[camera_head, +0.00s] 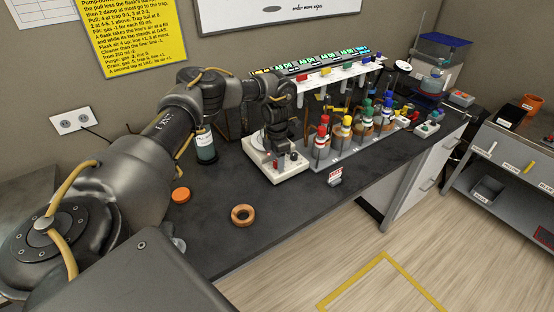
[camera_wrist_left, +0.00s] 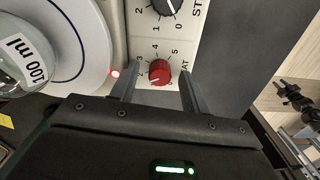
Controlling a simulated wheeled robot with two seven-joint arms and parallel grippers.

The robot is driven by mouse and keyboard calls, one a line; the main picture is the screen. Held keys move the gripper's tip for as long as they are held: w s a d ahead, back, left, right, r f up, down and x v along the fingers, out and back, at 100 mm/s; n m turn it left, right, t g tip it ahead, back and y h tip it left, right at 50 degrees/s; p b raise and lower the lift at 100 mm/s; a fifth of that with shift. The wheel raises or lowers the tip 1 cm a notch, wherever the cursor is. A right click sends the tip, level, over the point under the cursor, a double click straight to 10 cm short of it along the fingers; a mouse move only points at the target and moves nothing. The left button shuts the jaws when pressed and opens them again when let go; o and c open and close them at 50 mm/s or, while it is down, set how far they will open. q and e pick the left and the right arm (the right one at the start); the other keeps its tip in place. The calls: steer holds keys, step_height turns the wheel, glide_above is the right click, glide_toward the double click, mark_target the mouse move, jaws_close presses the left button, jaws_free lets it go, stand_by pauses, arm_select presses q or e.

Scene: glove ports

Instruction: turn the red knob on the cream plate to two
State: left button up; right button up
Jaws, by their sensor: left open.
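The cream plate (camera_head: 292,175) is a hotplate stirrer on the dark bench, with a white round top. Its red knob (camera_wrist_left: 160,72) shows in the left wrist view beside a dial reading 3, 4 and 5 and partly hidden lettering ending in "AT". A pale mark on the knob points toward the lower left of the picture; its number is hidden. My left gripper (camera_head: 276,155) is over the plate's front. In the left wrist view its open fingers (camera_wrist_left: 158,86) stand either side of the knob, with gaps. My right gripper is not in view.
A dark knob (camera_wrist_left: 166,6) sits beside the red one. A 100 ml flask (camera_wrist_left: 24,65) stands on the plate's top. Several coloured-cap bottles (camera_head: 345,140) stand right of the plate. A wooden ring (camera_head: 243,223) and orange cap (camera_head: 181,195) lie on the bench in front.

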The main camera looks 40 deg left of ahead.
arm_select(q)
step_height(320, 180, up, 5)
steer(key=shift+b, duration=0.85)
step_height(320, 180, up, 6)
steer(key=shift+f, duration=0.1)
steer(key=shift+p, duration=0.3)
